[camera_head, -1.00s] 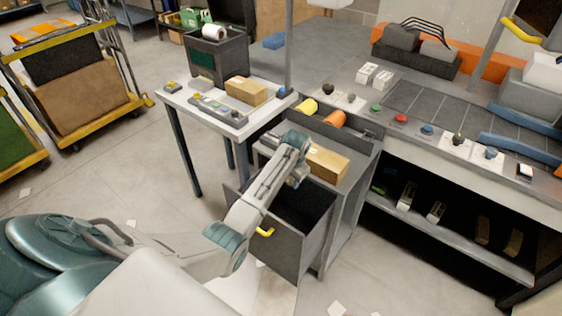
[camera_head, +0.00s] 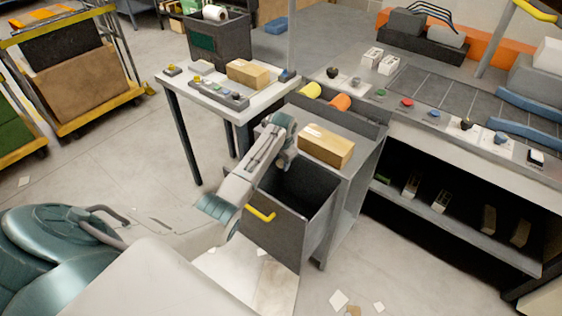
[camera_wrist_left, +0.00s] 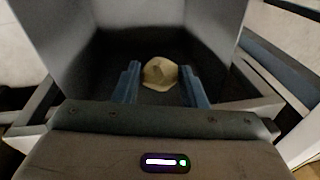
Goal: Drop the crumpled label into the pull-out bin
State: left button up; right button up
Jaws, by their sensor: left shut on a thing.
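The pull-out bin (camera_head: 278,238) is a dark grey open-topped drawer with a yellow handle, pulled out from under a grey bench. My left arm reaches over its left side in the head view, with the left gripper (camera_head: 284,165) pointing down at the opening, its fingertips not clear there. In the left wrist view, the blue fingers of the left gripper (camera_wrist_left: 160,84) are shut on the crumpled label (camera_wrist_left: 159,73), a small tan wad. The dark inside of the bin (camera_wrist_left: 205,20) lies around and below it. My right gripper is not in view.
A cardboard box (camera_head: 326,146) sits on the bench top right behind the bin. A white side table (camera_head: 243,112) with another box stands behind left. A long workbench with a lower shelf (camera_head: 450,227) runs right. Paper scraps lie on the floor.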

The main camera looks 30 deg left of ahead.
aim_at(282, 165)
pick_arm(q)
jog(key=shift+f, duration=0.15)
jog(key=o, duration=1)
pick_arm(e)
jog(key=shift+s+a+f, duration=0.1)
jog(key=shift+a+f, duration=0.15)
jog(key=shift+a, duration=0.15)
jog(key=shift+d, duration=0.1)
pick_arm(q)
jog(key=shift+r, duration=0.25)
notch_tip(282, 165, up, 10)
jog(key=s+d+b, duration=0.1)
jog(key=shift+s+b, duration=0.15)
jog(key=shift+b, duration=0.15)
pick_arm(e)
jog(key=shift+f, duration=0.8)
pick_arm(q)
jog(key=shift+d, duration=0.1)
